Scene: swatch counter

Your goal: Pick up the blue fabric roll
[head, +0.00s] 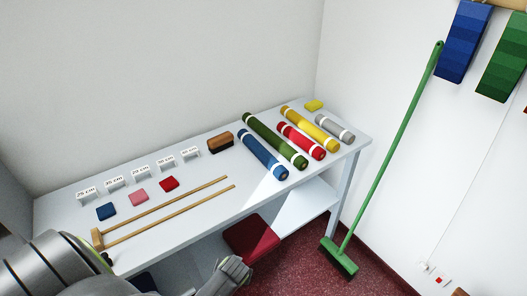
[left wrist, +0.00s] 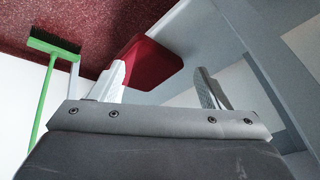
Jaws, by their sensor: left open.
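The blue fabric roll (head: 262,155) lies on the white counter (head: 215,208), with white bands near its ends. It is the leftmost of several rolls, left of the dark green roll (head: 275,141). My left gripper (head: 238,268) is low in front of the counter's front edge, below and apart from the blue roll. In the left wrist view my left gripper (left wrist: 160,84) has its two fingers spread with nothing between them; the blue roll does not show there. My right gripper is not in view.
Red (head: 301,141), yellow (head: 310,129) and grey (head: 334,128) rolls lie right of the green one. A wooden brush (head: 220,142), small fabric swatches and long wooden strips (head: 165,209) lie left. A green broom (head: 391,150) leans right.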

